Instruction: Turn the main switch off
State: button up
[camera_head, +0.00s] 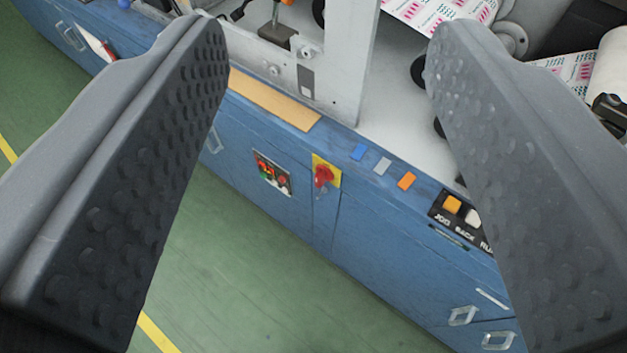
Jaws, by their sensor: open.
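The main switch (323,176) is a red rotary knob on a yellow plate (328,168), on the blue front of the machine. It shows near the middle of the view, between my two fingers and some way beyond them. I cannot tell the exact angle of the knob. My gripper (328,40) is open and empty, with one dark studded finger on the left and one on the right. Neither finger touches the switch.
A small panel with red and green buttons (272,174) sits left of the switch. Jog and back buttons (461,211) are at right. Blue, grey and orange tabs lie on the edge above. Door handles (462,316) stick out lower right. The green floor (250,290) is clear.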

jog(key=shift+o, duration=1.2)
jog(key=w+a+f+m+y, duration=0.1)
jog(key=w+a+f+m, duration=0.1)
jog(key=w, duration=0.4)
jog(key=w+a+f+m+y+p, duration=0.1)
jog(key=w+a+f+m+y, duration=0.1)
jog(key=w+a+f, duration=0.2)
jog(key=w+a, duration=0.2)
jog(key=a, duration=0.1)
jog(key=shift+w+a+f+t, duration=0.2)
jog(key=shift+w+f+t, duration=0.1)
jog(key=shift+f, duration=0.05)
jog(key=w+a+f+m+h+p, duration=0.1)
jog(key=w+a+f+m, duration=0.2)
jog(key=w+f+m, duration=0.3)
jog(key=w+a+f+m+h, duration=0.1)
jog(key=w+a+f+m, duration=0.25)
jog(key=f, duration=0.55)
jog(key=m+g+h+p, duration=0.1)
jog(key=m+h+p, duration=0.1)
jog(key=m+h, duration=1)
send_near(316, 183)
jog(key=b+x, duration=0.2)
jog(key=x, duration=0.5)
jog(key=shift+w+d, duration=0.15)
jog(key=shift+d, duration=0.1)
jog(key=shift+x, duration=0.95)
